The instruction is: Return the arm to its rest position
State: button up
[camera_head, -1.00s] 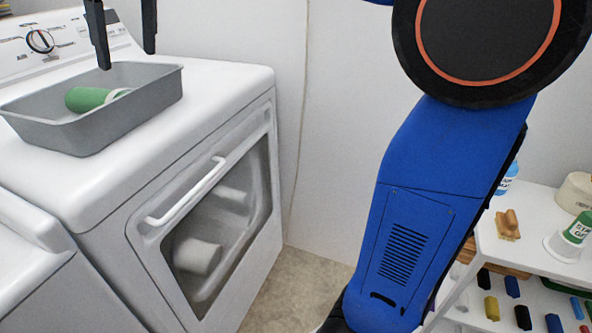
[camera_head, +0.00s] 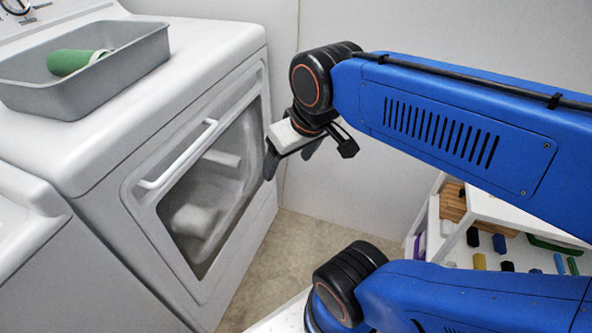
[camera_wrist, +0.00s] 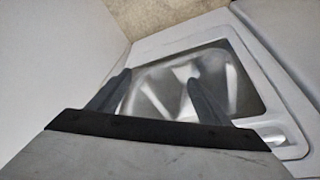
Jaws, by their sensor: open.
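My blue arm comes in from the right in the head view, with its wrist bent down in front of the dryer. My gripper (camera_head: 290,158) hangs in the air beside the right edge of the dryer door, empty. In the wrist view my gripper (camera_wrist: 158,92) shows two dark fingers spread apart, with nothing between them but the dryer door behind. The white dryer (camera_head: 215,40) stands at the left with its windowed door shut. I cannot tell the exact gap between the fingers and the door.
A grey tray (camera_head: 85,93) with a green cup (camera_head: 70,61) lying in it sits on the dryer top. A white shelf (camera_head: 490,208) with several small coloured items stands at the right, partly behind my arm. Bare floor (camera_head: 300,250) lies between dryer and shelf.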

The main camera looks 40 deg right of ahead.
jog(key=shift+s+d+f, duration=0.15)
jog(key=shift+s+f, duration=0.25)
jog(key=shift+f, duration=0.25)
jog(key=shift+s+d+f, duration=0.15)
jog(key=shift+s+f, duration=0.25)
jog(key=shift+f, duration=0.2)
jog(key=o, duration=0.7)
